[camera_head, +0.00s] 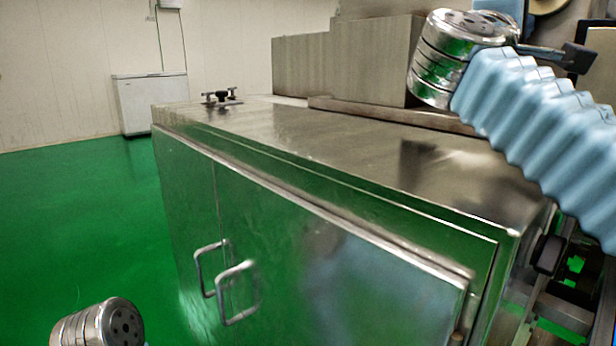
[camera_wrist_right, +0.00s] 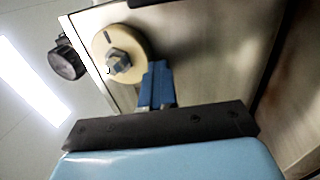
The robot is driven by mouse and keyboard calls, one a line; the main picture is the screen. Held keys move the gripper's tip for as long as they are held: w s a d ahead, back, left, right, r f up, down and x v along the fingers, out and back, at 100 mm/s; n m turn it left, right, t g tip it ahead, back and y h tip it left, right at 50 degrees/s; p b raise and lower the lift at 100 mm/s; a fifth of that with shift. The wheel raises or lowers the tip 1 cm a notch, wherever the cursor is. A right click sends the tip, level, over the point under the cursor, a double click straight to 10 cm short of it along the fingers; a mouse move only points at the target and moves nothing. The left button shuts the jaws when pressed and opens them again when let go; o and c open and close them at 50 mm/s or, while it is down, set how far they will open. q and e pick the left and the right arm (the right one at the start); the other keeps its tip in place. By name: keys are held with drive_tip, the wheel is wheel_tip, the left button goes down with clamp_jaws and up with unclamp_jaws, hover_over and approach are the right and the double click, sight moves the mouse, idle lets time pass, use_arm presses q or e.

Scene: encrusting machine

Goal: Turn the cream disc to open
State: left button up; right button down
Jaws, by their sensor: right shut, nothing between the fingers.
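The cream disc (camera_wrist_right: 138,42) is round, with a grey hexagonal knob at its centre and a short dark mark near its rim. It is mounted on a metal panel in the right wrist view. Part of a cream round thing, likely the same disc, shows at the top edge of the head view (camera_head: 548,6). My right gripper (camera_wrist_right: 158,68) has its blue fingers together, with nothing between them. The fingertips are beside the disc's lower right rim; I cannot tell if they touch it. My left gripper is not in view; only a metal link of my left arm shows.
A black knob (camera_wrist_right: 66,62) sticks out left of the disc. A long steel cabinet (camera_head: 240,190) with two handles fills the middle of the head view, with a small black fitting (camera_head: 221,96) on top. Green floor is free at left.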

drive_tip(key=shift+s+d+f+b, duration=0.15)
drive_tip(key=shift+s+d+b, duration=0.5)
drive_tip(key=shift+s, duration=0.05)
drive_tip(key=shift+s+d, duration=0.15)
drive_tip(key=shift+s, duration=0.05)
drive_tip(key=shift+s+d, duration=0.15)
drive_tip(key=shift+s, duration=0.05)
drive_tip(key=shift+s+d, duration=0.2)
drive_tip(key=shift+s+d+r, duration=0.15)
drive_tip(key=shift+r, duration=0.15)
drive_tip(key=shift+b, duration=0.3)
drive_tip(key=shift+s+f+b, duration=0.15)
drive_tip(key=shift+f+b, duration=0.3)
drive_tip(key=b, duration=0.1)
approach(560, 26)
drive_tip(key=shift+r, duration=0.65)
